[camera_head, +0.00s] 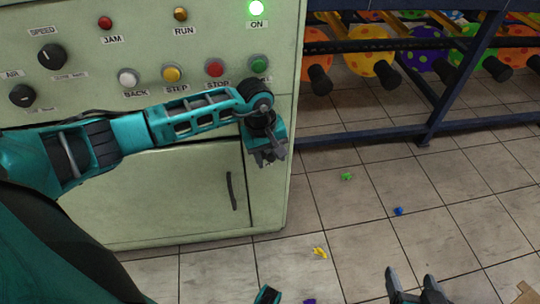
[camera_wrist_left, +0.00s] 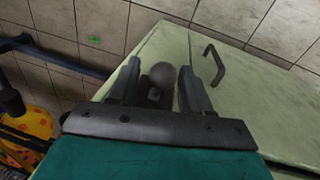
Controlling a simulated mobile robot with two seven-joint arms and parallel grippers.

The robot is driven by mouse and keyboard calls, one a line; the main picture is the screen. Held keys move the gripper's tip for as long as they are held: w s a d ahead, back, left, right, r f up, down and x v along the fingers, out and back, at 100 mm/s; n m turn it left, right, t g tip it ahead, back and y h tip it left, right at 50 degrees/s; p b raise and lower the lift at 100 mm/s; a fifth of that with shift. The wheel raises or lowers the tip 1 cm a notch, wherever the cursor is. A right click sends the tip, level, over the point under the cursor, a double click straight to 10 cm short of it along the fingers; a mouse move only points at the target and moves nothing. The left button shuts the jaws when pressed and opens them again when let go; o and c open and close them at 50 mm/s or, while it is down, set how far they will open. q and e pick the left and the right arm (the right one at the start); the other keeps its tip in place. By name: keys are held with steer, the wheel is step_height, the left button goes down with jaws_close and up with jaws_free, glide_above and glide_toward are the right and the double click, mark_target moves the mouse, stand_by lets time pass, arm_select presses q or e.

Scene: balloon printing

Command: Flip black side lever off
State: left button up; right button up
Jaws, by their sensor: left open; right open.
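The black side lever shows in the left wrist view as a dark round knob (camera_wrist_left: 170,77) on a short stem. It lies between the two fingers of my left gripper (camera_wrist_left: 157,88), which are open around it; whether they touch it I cannot tell. In the head view my left gripper (camera_head: 270,158) is at the right edge of the pale green machine (camera_head: 165,195) and hides the lever. The green ON lamp (camera_head: 256,8) is lit. My right gripper (camera_head: 412,284) is open and empty, low over the tiled floor.
The machine's front has several knobs and buttons, including a red STOP button (camera_head: 215,68), and a door handle (camera_head: 231,191). Small balloons, such as a green one (camera_head: 346,176), lie on the floor.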

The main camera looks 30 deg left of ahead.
arm_select(q)
steer(key=shift+c, duration=0.4)
jaws_close()
